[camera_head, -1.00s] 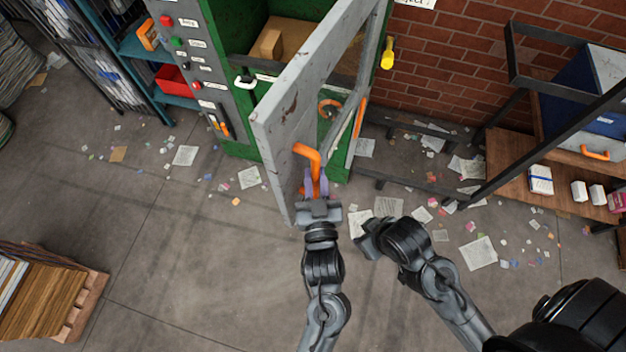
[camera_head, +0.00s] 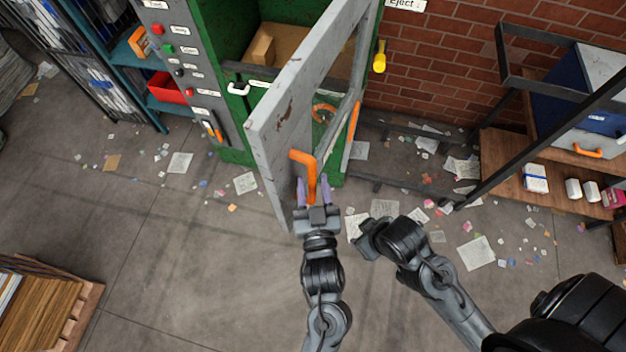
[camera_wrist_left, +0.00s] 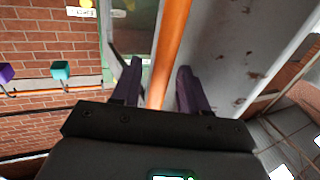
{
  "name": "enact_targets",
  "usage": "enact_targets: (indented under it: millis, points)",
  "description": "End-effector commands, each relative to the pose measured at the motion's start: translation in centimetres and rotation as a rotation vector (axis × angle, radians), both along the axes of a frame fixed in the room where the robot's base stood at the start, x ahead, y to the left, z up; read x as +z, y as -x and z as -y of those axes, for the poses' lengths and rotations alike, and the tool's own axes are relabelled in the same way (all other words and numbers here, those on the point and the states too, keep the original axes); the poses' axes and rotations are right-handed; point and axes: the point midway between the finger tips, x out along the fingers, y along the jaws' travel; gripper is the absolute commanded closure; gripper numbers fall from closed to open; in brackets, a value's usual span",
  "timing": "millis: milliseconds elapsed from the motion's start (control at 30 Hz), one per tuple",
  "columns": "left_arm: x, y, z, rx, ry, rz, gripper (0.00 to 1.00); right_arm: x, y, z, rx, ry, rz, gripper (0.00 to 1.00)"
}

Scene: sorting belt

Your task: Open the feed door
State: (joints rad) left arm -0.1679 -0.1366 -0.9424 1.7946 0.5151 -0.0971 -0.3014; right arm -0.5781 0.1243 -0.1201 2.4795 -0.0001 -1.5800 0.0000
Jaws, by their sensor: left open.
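The grey feed door (camera_head: 283,125) stands swung wide out from the green machine (camera_head: 236,105), with its interior showing behind. An orange handle (camera_head: 306,163) sticks out from the door's near face. My left gripper (camera_head: 313,188) is open, with one purple finger on each side of the handle. In the left wrist view the orange bar (camera_wrist_left: 170,45) runs between the parted fingers, with the grey door face (camera_wrist_left: 222,55) to its right. My right gripper (camera_head: 368,240) hangs just right of the left one, clear of the door; its fingers cannot be made out.
A button panel (camera_head: 180,70) is on the machine's left side, and a yellow lever (camera_head: 380,56) on its right. A wooden bench (camera_head: 510,185) stands at right, a loaded pallet (camera_head: 75,320) at lower left. Scattered paper lies on the open floor.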

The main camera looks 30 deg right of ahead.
Motion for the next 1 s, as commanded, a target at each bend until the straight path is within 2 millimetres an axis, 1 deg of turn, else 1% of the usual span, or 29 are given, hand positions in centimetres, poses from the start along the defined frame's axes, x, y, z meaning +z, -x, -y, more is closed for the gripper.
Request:
enact_targets:
  millis: [33, 300, 500, 700, 1000]
  points:
    - [-0.3, 0.7, -0.3, -0.001, 0.0, -0.002, 0.56, -0.4, 0.0, 0.0, 0.001, 0.0, -0.001, 0.57]
    - [-0.4, 5.0, -2.1, -0.003, 0.0, -0.003, 0.56, -1.7, 0.1, 0.0, 0.0, -0.001, -0.002, 0.57]
    - [-0.3, 7.5, -3.1, -0.005, -0.002, -0.002, 0.56, -2.3, 0.1, 0.0, 0.0, -0.002, -0.002, 0.57]
    - [-0.1, 8.7, -3.6, -0.005, -0.002, -0.002, 0.56, -2.5, 0.1, -0.1, -0.004, -0.005, -0.003, 0.57]
    - [-0.1, 8.8, -3.6, -0.005, -0.003, -0.002, 0.56, -2.4, 0.1, -0.2, -0.005, -0.008, -0.002, 0.57]
